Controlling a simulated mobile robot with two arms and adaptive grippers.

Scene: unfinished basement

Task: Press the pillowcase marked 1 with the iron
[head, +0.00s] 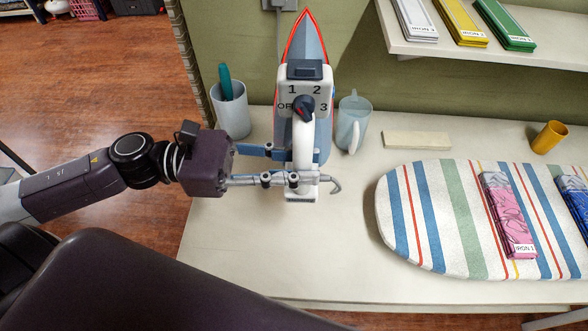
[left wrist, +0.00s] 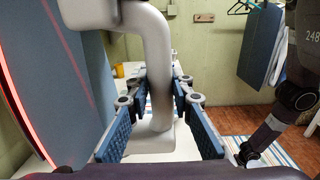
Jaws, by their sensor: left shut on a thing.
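The iron (head: 307,60) stands upright on its heel on the table, its tip up and a red line around its edge. Its dial (head: 303,104) bears OFF, 1, 2 and 3; I cannot tell its setting. My left gripper (head: 295,166) is shut on the iron's white handle (head: 303,140), which also shows between the fingers in the left wrist view (left wrist: 158,75). The pink patterned pillowcase (head: 508,213), labelled with a 1, lies folded on the striped ironing board (head: 420,210), well right of the iron. My right gripper does not show clearly.
A blue folded cloth (head: 575,204) lies right of the pink one. A cup with a green item (head: 231,112), a pale mug (head: 353,124), a cream block (head: 417,140) and a yellow cup (head: 549,137) stand along the back. The table's front left is clear.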

